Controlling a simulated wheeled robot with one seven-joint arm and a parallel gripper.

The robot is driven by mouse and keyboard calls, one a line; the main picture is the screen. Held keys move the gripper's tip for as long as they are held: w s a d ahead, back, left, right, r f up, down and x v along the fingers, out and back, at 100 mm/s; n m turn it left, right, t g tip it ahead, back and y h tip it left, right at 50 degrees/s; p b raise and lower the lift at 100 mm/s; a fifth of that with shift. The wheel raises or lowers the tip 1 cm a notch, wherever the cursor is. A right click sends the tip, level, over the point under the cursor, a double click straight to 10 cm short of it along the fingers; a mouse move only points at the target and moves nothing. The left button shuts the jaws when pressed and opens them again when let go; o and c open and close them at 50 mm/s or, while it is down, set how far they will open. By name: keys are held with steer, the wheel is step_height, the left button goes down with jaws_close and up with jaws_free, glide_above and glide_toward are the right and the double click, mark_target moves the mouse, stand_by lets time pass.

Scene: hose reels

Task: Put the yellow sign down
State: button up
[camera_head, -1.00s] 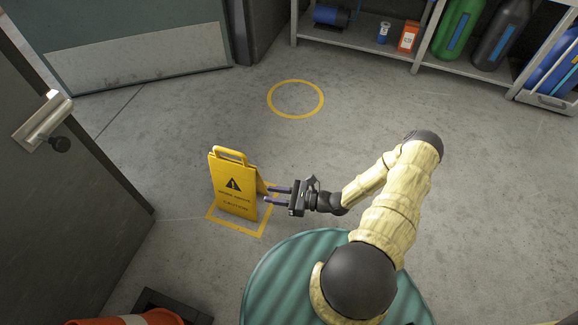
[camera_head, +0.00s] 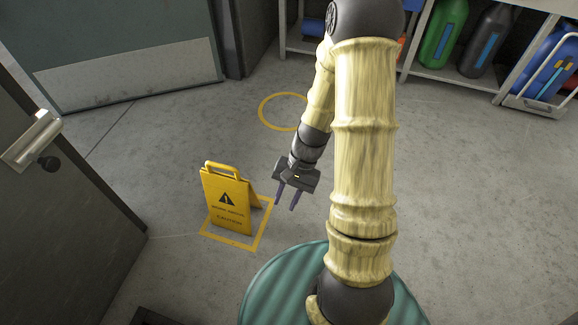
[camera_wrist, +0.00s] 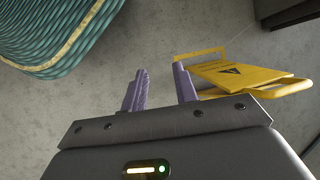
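The yellow sign (camera_head: 226,203) stands upright on the floor, its two panels spread like an A-frame, with a handle on top. It stands within the yellow square outline (camera_head: 246,243) painted on the floor. In the wrist view the sign (camera_wrist: 233,72) shows at the upper right, partly hidden behind my gripper. My gripper (camera_head: 287,202) is to the right of the sign, apart from it, pointing down. Its two purple fingers are spread with nothing between them, as the wrist view also shows (camera_wrist: 160,90).
A yellow circle (camera_head: 262,112) is painted on the floor farther back, partly behind my arm. A shelf with bottles (camera_head: 443,35) stands at the back right. A dark door with a handle (camera_head: 32,140) is at the left. Open floor lies right of my arm.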

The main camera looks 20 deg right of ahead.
step_height(320, 180, up, 15)
steer(key=n+t+h, duration=0.5)
steer(key=n, duration=0.2)
steer(key=shift+s+d+f+t, duration=0.15)
steer(key=shift+s+t, duration=0.15)
steer(key=shift+s, duration=0.15)
steer(key=w+r+p+v, duration=0.1)
steer(key=w+p+v, duration=0.2)
steer(key=p+v, duration=1.4)
steer(key=w+p+v, duration=0.4)
steer(key=p+v, duration=1.3)
steer(key=p, duration=0.1)
steer(key=w+a+r+p+v, duration=0.1)
steer(key=w+p+v, duration=0.3)
steer(key=p+v, duration=1.3)
steer(key=shift+w+r, duration=0.25)
steer(key=shift+r, duration=0.1)
